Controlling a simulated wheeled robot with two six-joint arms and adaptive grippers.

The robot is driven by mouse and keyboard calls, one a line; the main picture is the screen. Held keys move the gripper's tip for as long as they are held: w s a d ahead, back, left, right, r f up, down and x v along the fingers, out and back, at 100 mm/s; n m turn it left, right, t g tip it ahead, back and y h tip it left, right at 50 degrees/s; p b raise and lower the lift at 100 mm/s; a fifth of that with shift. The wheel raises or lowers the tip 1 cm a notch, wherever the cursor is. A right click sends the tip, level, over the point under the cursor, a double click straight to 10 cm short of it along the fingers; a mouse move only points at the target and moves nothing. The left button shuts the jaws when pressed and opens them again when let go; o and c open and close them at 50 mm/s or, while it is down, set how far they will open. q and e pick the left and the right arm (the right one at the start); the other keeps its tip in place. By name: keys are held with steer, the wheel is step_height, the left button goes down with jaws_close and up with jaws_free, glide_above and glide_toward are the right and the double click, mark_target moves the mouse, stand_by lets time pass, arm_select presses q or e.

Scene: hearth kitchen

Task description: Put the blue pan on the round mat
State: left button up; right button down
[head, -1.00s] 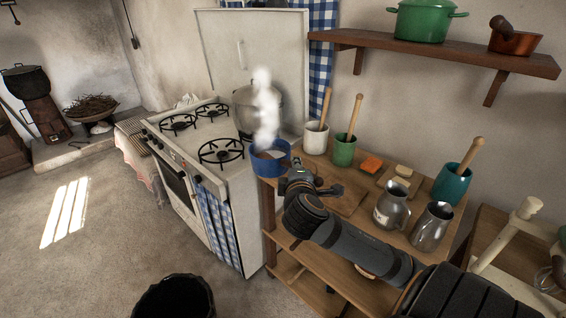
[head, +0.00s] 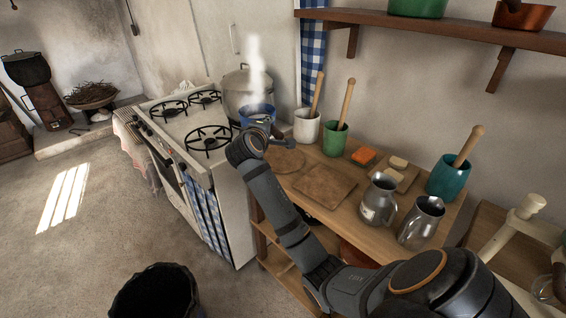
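The blue pan (head: 257,113) is upright and steaming, in front of the large pot at the stove's right back corner. My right arm reaches in from the lower right. Its gripper (head: 268,130) is at the near side of the pan, and the pan moves with it. The fingertips are mostly hidden behind the wrist, as is the pan's handle. I cannot tell whether the pan is touching anything beneath it. The round mat (head: 289,161) lies bare on the wooden table, right of the wrist and partly covered by it. My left gripper is not in view.
The lidded pot (head: 236,92) stands on the stove (head: 178,125). A white mug (head: 306,130) and a green mug (head: 335,142) holding wooden tools stand behind the mat. A square board (head: 324,187) and metal jugs (head: 378,200) are to the right. A wall shelf (head: 430,28) hangs above.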

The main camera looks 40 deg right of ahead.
steer(key=w+a, duration=0.3)
steer(key=shift+t, duration=0.3)
steer(key=s+d+f, duration=0.3)
steer(key=f, duration=0.1)
steer(key=s+d+f+p, duration=0.1)
steer(key=s+d+f, duration=0.2)
steer(key=f, duration=0.1)
steer(key=s+d+f+p, duration=0.1)
steer(key=s+d+f, duration=0.2)
steer(key=f, duration=0.1)
steer(key=shift+s+d, duration=0.15)
steer(key=shift+d, duration=0.2)
steer(key=c, duration=1.2)
jaws_free()
steer(key=shift+s+a, duration=0.1)
steer(key=v, duration=0.6)
steer(key=b+v, duration=0.1)
steer(key=v, duration=0.5)
steer(key=shift+r, duration=0.25)
